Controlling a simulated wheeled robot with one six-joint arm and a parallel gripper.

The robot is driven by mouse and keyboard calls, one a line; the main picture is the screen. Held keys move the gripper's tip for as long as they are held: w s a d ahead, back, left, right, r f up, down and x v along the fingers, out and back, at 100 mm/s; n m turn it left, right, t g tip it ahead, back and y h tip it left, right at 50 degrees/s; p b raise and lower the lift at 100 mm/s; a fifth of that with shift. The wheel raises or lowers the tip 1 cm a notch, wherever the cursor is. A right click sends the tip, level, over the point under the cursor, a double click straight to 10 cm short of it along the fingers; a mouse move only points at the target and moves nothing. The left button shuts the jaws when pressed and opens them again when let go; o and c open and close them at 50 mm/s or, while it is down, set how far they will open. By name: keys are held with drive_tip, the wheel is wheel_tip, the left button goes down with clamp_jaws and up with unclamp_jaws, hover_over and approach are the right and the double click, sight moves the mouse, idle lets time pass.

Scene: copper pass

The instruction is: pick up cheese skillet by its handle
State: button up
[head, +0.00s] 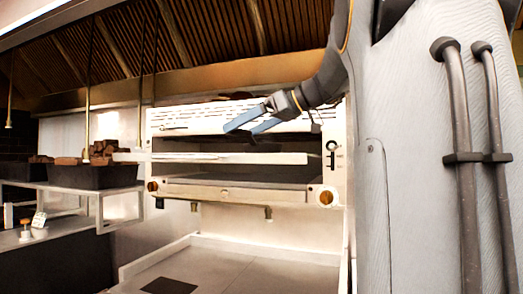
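I cannot make out a cheese skillet or its handle in the head view. A steel broiler oven (170,188) with orange-ringed knobs stands in the middle, its front slot dark inside. My gripper (238,133) is in front of the oven's upper part, with its two blue fingers spread apart and pointing left and down. Nothing shows between the fingers. The gripper and wrist cover part of the oven's upper right front.
A black bin (95,177) with brown blocks sits on a steel shelf at the left. Thin rods hang from the hood (215,78). The steel counter (225,268) below the oven is mostly bare, with a dark square (168,286) at its front.

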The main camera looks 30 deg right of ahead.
drive_tip(key=c, duration=1.8)
drive_tip(key=shift+f, duration=0.1)
